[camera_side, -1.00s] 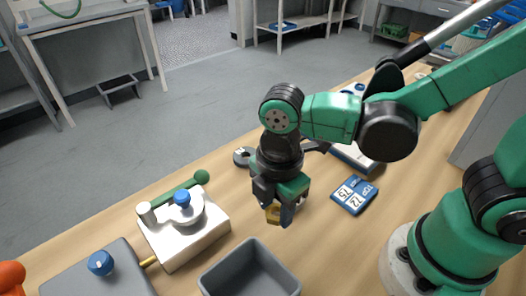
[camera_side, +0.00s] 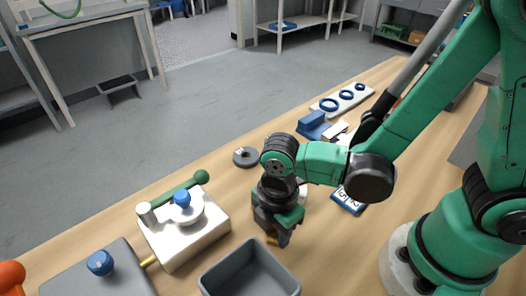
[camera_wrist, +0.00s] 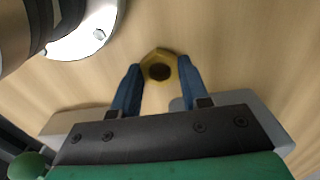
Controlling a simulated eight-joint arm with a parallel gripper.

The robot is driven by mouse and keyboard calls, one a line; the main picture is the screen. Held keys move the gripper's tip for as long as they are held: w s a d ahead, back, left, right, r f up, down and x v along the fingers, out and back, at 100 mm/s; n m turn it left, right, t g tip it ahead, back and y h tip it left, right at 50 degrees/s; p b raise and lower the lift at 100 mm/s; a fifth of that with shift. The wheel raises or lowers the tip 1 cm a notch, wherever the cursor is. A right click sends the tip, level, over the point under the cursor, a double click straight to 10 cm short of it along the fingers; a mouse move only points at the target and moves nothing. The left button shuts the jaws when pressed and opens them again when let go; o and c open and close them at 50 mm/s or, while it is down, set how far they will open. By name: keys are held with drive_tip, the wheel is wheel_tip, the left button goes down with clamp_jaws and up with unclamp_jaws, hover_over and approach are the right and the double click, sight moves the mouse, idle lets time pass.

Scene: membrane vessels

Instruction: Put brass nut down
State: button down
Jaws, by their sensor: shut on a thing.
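The brass nut (camera_wrist: 159,66) is a yellow hexagonal ring with a dark hole. In the wrist view it sits between the two blue fingertips of my gripper (camera_wrist: 156,85), which is shut on it. In the side view only a small yellow part of the nut (camera_side: 272,240) shows beneath my gripper (camera_side: 277,238), low over the wooden table (camera_side: 340,250). I cannot tell whether the nut touches the table.
A grey open bin (camera_side: 250,268) stands just in front of my gripper. A white block with a blue knob and green lever (camera_side: 185,225) is to the left. A grey ring (camera_side: 245,157), a blue number card (camera_side: 349,200) and a white board with blue rings (camera_side: 342,97) lie behind.

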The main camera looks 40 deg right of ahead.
drive_tip(key=shift+c, duration=2.2)
unclamp_jaws()
drive_tip(key=shift+f, duration=0.15)
wheel_tip(320, 180, up, 12)
drive_tip(key=w+d+r+m+t, duration=0.1)
drive_tip(key=w+d+m+t, duration=0.1)
drive_tip(key=d+m, duration=0.4)
drive_tip(key=w+d+m+t, duration=0.2)
drive_tip(key=d+m+t, duration=0.3)
drive_tip(key=m, duration=0.7)
drive_tip(key=shift+w+d+r, duration=0.35)
drive_tip(key=shift+d, duration=0.45)
